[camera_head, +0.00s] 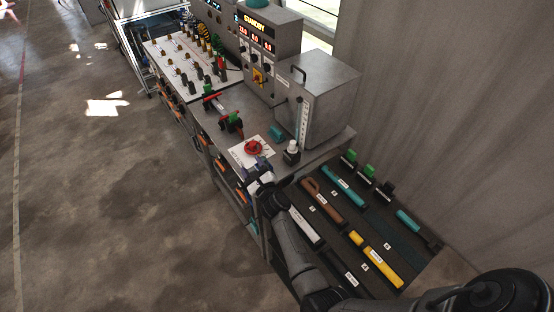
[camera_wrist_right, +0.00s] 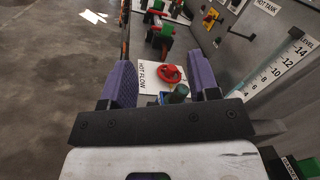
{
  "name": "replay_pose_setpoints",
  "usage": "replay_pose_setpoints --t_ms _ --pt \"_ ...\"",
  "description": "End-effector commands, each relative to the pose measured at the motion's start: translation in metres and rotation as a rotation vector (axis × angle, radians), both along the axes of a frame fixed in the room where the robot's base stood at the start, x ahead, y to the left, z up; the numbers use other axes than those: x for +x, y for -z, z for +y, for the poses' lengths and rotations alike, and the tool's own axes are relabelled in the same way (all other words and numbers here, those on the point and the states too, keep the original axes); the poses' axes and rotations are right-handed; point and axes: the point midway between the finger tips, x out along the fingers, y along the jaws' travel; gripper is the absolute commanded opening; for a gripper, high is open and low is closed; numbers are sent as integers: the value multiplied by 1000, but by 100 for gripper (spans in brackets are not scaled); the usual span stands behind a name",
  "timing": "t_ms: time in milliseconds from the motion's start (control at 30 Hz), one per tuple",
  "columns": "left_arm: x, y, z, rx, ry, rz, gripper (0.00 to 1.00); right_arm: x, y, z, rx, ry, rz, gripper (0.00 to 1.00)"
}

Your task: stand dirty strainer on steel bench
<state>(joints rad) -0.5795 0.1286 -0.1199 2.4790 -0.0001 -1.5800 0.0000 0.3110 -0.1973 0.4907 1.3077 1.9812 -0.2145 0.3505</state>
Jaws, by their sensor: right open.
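The steel bench (camera_head: 318,158) runs along the wall in the head view, its grey top partly covered by equipment. My right gripper (camera_head: 257,166) is over its near end, beside a red handwheel (camera_head: 253,147) on a white card. In the right wrist view my right gripper (camera_wrist_right: 161,88) is open, with purple fingers apart. Beyond and between them show the red handwheel (camera_wrist_right: 170,73) and a dark green cylinder (camera_wrist_right: 180,93), with a blue part beside it. I cannot tell whether this cylinder is the dirty strainer, nor whether the fingers touch it. My left gripper is not in view.
A steel tank box (camera_head: 318,95) with a level scale stands on the bench, with a white-topped item (camera_head: 291,150) in front. Red-and-green valves (camera_head: 231,122) line the bench's left edge. A dark tool tray (camera_head: 330,232) holds several labelled tools. Floor at left is clear.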

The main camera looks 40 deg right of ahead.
Motion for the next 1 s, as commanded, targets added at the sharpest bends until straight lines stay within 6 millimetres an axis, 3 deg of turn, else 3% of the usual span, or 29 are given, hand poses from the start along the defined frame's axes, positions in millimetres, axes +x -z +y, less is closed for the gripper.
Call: replay_pose_setpoints --t_ms 100,300,567,1000 --pt "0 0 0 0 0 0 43 -7 35 -17 285 138 73 55" --pt "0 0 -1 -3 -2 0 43 -20 64 -33 529 298 152 55" --pt "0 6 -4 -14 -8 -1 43 -20 74 -40 609 349 159 55" --pt "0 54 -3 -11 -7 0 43 22 93 -65 606 347 158 55"
